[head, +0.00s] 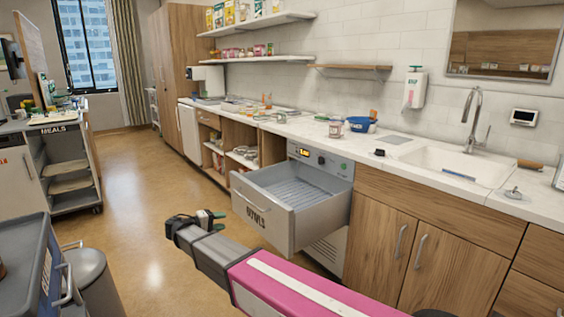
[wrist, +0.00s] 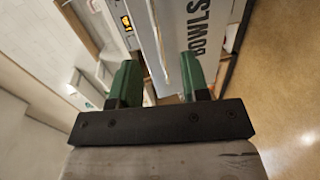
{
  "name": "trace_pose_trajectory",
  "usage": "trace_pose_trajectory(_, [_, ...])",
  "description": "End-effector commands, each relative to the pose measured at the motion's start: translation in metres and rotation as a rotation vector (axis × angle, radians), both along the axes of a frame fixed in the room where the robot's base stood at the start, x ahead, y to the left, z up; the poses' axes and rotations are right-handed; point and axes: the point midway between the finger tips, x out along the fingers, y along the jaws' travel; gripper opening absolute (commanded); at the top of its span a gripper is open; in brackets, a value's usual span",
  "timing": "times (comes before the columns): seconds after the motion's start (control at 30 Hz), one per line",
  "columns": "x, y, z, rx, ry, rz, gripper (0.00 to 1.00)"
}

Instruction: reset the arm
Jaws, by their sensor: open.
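My gripper (head: 212,215) is at the end of my pink and grey arm, which reaches in from the lower right of the head view. The drawer front (wrist: 203,20) lies beyond the fingertips. The drawer is pulled out and looks empty, with a ribbed floor. I cannot tell from the pictures how far the fingers are from it.
A counter (head: 410,150) with a sink (head: 455,165) runs along the right wall. A blue bowl (head: 361,124) stands on it. A grey bin (head: 95,285) and a MEALS cart (head: 70,170) stand at left. The floor (head: 140,200) between them is clear.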

Motion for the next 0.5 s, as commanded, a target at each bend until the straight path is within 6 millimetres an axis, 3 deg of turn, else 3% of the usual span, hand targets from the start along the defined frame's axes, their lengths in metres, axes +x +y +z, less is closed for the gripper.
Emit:
trace_pose_trajectory(0.27, [0.003,-0.028,-0.01,0.033,0.044,-0.026,0.42])
trace_pose_trajectory(0.5, [0.006,-0.067,-0.024,0.086,0.107,-0.063,0.42])
